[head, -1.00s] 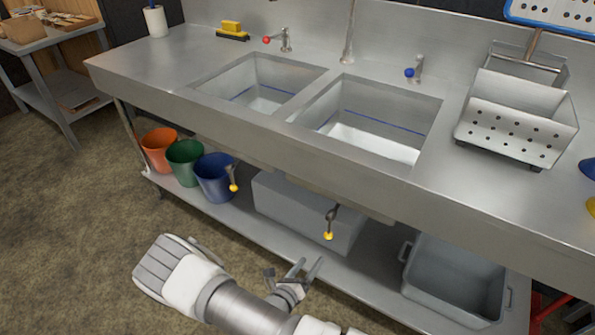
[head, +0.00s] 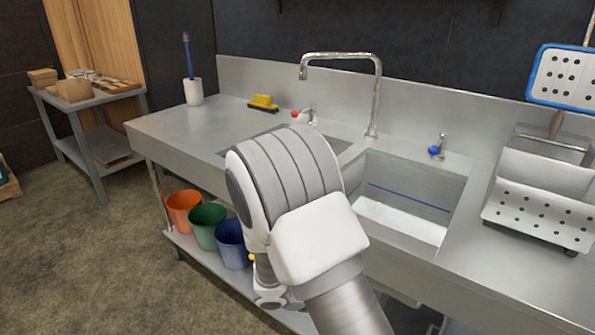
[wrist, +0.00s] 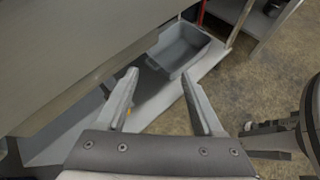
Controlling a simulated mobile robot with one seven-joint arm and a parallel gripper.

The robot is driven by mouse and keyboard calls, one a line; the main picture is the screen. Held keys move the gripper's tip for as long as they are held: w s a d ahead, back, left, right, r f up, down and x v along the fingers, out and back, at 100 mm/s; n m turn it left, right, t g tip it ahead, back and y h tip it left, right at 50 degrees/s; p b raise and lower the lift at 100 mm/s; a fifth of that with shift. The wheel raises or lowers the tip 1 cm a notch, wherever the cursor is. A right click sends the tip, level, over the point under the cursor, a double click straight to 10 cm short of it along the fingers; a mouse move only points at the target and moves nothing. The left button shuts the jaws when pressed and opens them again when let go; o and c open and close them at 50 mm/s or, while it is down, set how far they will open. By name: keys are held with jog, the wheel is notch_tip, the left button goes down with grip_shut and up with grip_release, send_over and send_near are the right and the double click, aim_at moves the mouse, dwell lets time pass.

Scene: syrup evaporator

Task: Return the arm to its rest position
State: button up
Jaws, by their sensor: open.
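My gripper (wrist: 162,102) shows in the wrist view with its two fingers spread apart and nothing between them. It points toward the lower shelf under the sink counter. In the head view my arm is folded up in front of the left sink basin and hides much of it. The gripper fingers cannot be made out in the head view, being hidden behind or below my arm.
The steel sink counter (head: 480,262) runs across the front, with the right basin (head: 402,218) in view. Orange (head: 183,211), green (head: 207,226) and blue (head: 232,243) buckets stand on its lower shelf. A grey tub (wrist: 182,48) sits there too. Open floor (head: 90,265) lies to the left.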

jog(key=s+r+m+t+y, duration=0.1)
jog(key=s+r+m+y, duration=0.5)
jog(key=s+r+m, duration=0.45)
jog(key=s+r+m+t+y, duration=0.1)
jog(key=s+r+m+y, duration=0.6)
jog(key=r, duration=0.7)
notch_tip(320, 180, up, 16)
jog(key=m+h+p, duration=0.1)
jog(key=p, duration=1.4)
jog(key=shift+w+d+t+h+p, duration=0.15)
jog(key=shift+w+t+h+p, duration=0.15)
jog(key=shift+w+p, duration=0.1)
